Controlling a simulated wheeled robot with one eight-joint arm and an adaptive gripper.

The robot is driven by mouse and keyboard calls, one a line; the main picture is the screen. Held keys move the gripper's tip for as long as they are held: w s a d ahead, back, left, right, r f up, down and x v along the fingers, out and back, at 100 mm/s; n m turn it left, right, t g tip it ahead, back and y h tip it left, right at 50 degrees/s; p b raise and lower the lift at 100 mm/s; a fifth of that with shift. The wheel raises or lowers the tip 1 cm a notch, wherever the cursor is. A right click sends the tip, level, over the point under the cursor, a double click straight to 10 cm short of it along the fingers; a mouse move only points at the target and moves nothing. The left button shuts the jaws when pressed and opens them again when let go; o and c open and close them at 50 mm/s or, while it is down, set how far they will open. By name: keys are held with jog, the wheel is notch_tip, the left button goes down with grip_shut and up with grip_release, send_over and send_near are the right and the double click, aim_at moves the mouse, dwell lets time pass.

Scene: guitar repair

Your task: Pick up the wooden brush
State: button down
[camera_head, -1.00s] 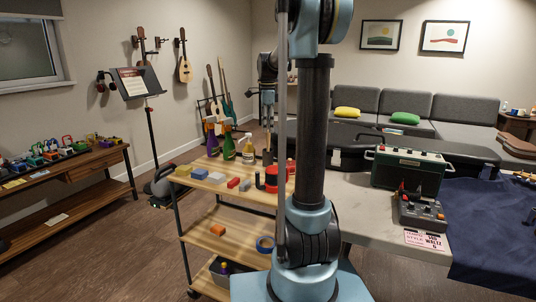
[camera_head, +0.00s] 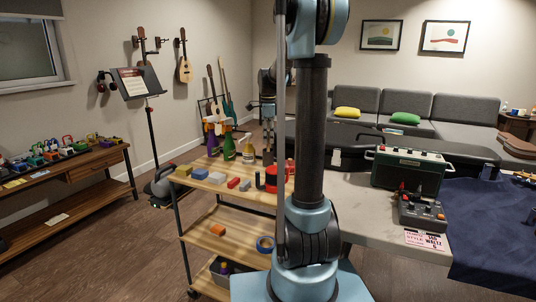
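I cannot make out a wooden brush for certain in the head view. Part of the cart's top is hidden behind my arm. The far end of my arm hangs down over the back of the wooden cart (camera_head: 205,238), beside the bottles. My gripper (camera_head: 268,155) is small and dark there, just right of a clear bottle (camera_head: 248,151). I cannot tell whether its fingers are apart or hold anything.
The cart's top carries purple (camera_head: 211,143) and green (camera_head: 229,146) bottles, several small blocks and a red-and-black item (camera_head: 271,181). A grey worktop right of the cart bears an amplifier (camera_head: 408,170) and a pedal (camera_head: 422,211).

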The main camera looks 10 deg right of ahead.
dwell(0.3)
notch_tip(320, 180, up, 10)
dwell(0.5)
jog(key=shift+s, duration=0.1)
